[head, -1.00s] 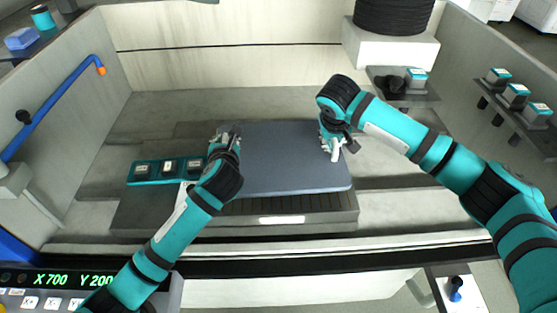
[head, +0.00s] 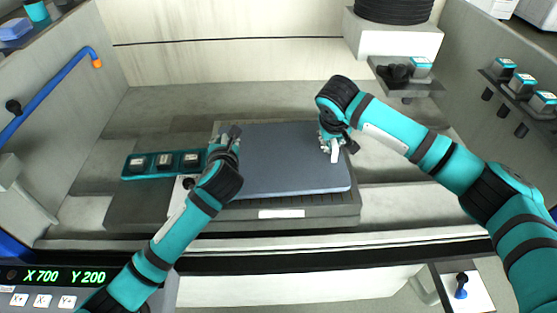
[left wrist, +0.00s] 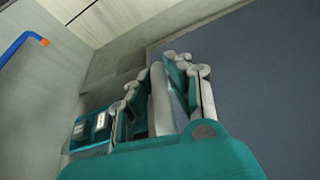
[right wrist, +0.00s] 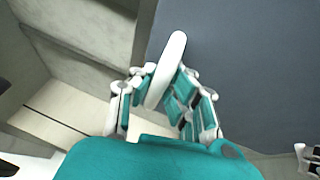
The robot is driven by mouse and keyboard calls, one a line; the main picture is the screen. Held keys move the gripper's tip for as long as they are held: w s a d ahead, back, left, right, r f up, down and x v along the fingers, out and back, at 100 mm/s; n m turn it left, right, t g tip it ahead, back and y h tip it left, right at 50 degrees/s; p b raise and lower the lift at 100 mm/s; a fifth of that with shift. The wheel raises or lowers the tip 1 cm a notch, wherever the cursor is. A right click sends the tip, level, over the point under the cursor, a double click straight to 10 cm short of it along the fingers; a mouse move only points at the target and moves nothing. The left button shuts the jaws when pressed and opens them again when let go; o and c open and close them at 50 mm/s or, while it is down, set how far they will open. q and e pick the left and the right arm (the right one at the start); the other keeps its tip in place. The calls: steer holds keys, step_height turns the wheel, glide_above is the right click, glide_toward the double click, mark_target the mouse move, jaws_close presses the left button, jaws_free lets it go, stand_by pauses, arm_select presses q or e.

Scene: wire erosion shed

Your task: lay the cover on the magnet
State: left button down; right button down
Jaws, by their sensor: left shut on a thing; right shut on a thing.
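The cover is a flat blue-grey plate (head: 290,165) in the head view, roughly level over the magnet (head: 335,208), a grey ribbed block whose front strip shows below it. Whether the cover touches the magnet I cannot tell. My left gripper (head: 226,145) is shut on a pale handle at the cover's left side; the handle (left wrist: 161,100) shows between the fingers in the left wrist view. My right gripper (head: 331,148) is shut on the white handle (right wrist: 166,68) at the right side. The cover hides most of the magnet's top.
A teal tray (head: 127,168) with several small dark blocks lies left of the magnet. A blue pipe (head: 45,92) runs along the left wall. A shelf (head: 425,88) and more labelled blocks (head: 523,84) are at the right. The bed behind the cover is clear.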

arm_select(q)
steer(key=shift+a+f+b, duration=0.1)
steer(key=shift+f+b, duration=0.4)
steer(key=shift+f, duration=0.1)
arm_select(e)
steer(key=shift+d+f, duration=0.15)
steer(key=shift+f, duration=0.45)
arm_select(q)
steer(key=c, duration=1.7)
jaws_free()
steer(key=shift+f, duration=0.2)
arm_select(e)
steer(key=c, duration=1.9)
jaws_free()
steer(key=shift+f, duration=0.15)
arm_select(q)
steer(key=o, duration=0.4)
steer(key=shift+s+r, duration=0.1)
steer(key=shift+r, duration=0.05)
arm_select(e)
steer(key=o, duration=0.5)
arm_select(q)
steer(key=shift+o, duration=0.2)
arm_select(e)
steer(key=shift+s, duration=0.15)
